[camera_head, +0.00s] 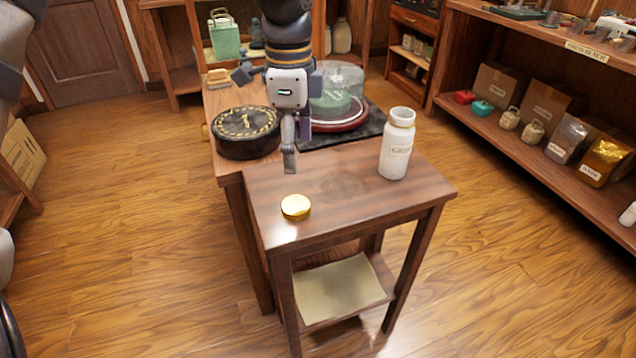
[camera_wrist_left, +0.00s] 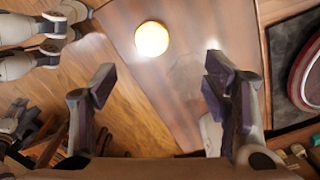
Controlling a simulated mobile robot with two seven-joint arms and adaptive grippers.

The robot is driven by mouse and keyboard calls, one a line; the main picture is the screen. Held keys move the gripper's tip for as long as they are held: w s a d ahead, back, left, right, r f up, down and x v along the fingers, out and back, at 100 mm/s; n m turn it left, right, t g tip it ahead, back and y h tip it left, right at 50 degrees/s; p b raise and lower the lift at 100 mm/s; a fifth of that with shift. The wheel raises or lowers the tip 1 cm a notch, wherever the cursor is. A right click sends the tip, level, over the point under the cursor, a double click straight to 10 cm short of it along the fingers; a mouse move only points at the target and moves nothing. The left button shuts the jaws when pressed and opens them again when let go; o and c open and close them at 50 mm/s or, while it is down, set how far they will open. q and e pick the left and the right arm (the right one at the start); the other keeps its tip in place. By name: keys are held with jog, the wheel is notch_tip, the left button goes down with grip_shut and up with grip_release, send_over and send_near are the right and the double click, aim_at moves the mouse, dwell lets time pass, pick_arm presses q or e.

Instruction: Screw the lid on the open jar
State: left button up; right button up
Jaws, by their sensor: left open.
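A gold lid (camera_head: 295,207) lies flat near the left front corner of the small wooden table (camera_head: 400,205). It also shows in the left wrist view (camera_wrist_left: 152,39), beyond and between the fingertips. My left gripper (camera_head: 295,150) points down over the back edge of the small table, behind the lid and left of the jar. In the left wrist view its fingers (camera_wrist_left: 158,85) are apart with nothing between them.
Behind the small table, a longer table bears a dark round box (camera_head: 246,133) with gold marks and a clear dome (camera_head: 337,90) on a red-rimmed base. Shelves with boxes and bags (camera_head: 570,135) stand at the right. The small table's middle is clear.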

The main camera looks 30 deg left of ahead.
pick_arm(q)
jog(key=shift+s+r, duration=0.25)
jog(key=shift+s, duration=0.25)
send_over(295, 204)
notch_tip(295, 204, down, 7)
jog(key=shift+w+a+r, duration=0.1)
jog(key=shift+w, duration=0.05)
jog(key=f, duration=0.5)
jog(key=shift+s+f+b, duration=0.15)
jog(key=shift+s+b, duration=0.05)
jog(key=shift+b, duration=0.2)
jog(key=c, duration=0.8)
